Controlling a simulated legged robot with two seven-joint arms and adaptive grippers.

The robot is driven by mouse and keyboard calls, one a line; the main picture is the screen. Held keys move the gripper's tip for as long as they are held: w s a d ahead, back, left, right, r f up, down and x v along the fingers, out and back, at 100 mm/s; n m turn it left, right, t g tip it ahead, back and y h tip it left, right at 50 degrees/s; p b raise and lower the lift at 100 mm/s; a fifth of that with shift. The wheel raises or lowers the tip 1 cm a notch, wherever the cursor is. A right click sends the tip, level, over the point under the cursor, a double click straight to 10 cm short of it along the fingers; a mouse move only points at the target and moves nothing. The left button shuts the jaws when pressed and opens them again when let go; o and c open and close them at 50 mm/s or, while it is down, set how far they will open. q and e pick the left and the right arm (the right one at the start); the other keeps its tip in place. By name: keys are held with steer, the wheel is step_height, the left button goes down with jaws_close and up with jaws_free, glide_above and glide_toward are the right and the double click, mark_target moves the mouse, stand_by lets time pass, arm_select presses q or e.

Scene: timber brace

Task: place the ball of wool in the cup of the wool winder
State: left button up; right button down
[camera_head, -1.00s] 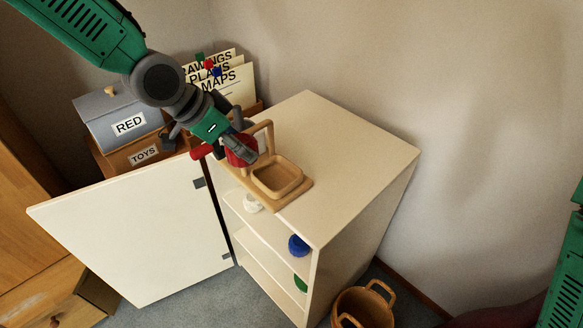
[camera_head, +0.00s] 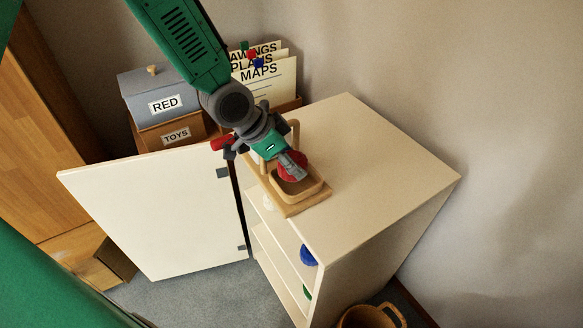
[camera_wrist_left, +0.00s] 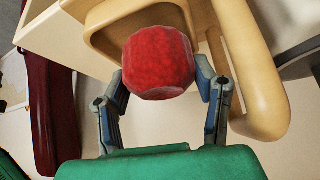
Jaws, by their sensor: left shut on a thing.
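The red ball of wool (camera_head: 293,165) is held in my left gripper (camera_head: 291,163), which reaches down from the upper left. In the left wrist view the ball (camera_wrist_left: 158,62) sits between the two fingers, its far side over the cup. The wooden wool winder stands on top of the white cabinet. Its square cup (camera_head: 306,195) is right under the ball, and the cup's rim also shows in the left wrist view (camera_wrist_left: 95,38). I cannot tell whether the ball touches the cup. The winder's upright arm (camera_wrist_left: 250,65) rises close beside the gripper. My right gripper is out of view.
The cabinet top (camera_head: 375,155) is clear to the right of the winder. The cabinet door (camera_head: 150,215) stands open at left. A blue ball (camera_head: 308,255) lies on a shelf.

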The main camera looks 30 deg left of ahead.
arm_select(q)
steer(key=shift+s+d+f, duration=0.1)
steer(key=shift+d+f, duration=0.75)
steer(key=shift+f, duration=0.15)
steer(key=shift+d+r, duration=0.1)
steer(key=shift+d, duration=0.25)
steer(key=shift+a+f, duration=0.25)
steer(key=shift+a, duration=0.2)
steer(key=o, duration=0.9)
steer(key=shift+a, duration=0.35)
steer(key=shift+c, duration=0.2)
steer(key=shift+a+f, duration=0.1)
steer(key=shift+a, duration=0.2)
steer(key=shift+d, duration=0.75)
steer(key=shift+a+r, duration=0.2)
steer(key=shift+r, duration=0.2)
steer(key=p+v, duration=0.2)
steer(key=v, duration=1)
steer(key=s+f+n+g+y, duration=0.4)
steer(key=s+f+n, duration=0.3)
steer(key=s+f, duration=1.5)
step_height(320, 180, down, 3)
steer(key=shift+s+a+r+n+y, duration=0.15)
steer(key=shift+s+n+y, duration=0.15)
steer(key=shift+n, duration=0.1)
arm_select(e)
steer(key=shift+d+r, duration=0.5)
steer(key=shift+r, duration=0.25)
